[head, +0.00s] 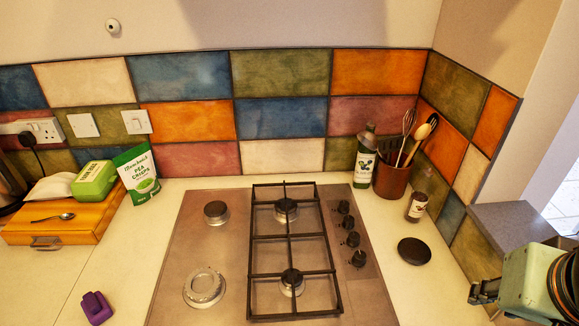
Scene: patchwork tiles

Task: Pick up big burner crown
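The big burner crown (204,288) appears as a pale metal ring at the front left of the hob (178,262), with no black cap on it. I cannot tell how it is seated. A flat black disc (414,251), which looks like a burner cap, lies on the worktop right of the hob. My gripper (477,292) is at the lower right edge of the head view, far to the right of the crown. Its dark fingers point left and touch nothing that I can see. They are too small to tell whether they are open or shut.
A black grate (292,237) covers the hob's right burners, beside several knobs (352,239). A small capped burner (216,212) is behind the crown. A purple object (96,307) lies front left. A utensil pot (391,180) and bottles (364,160) stand back right.

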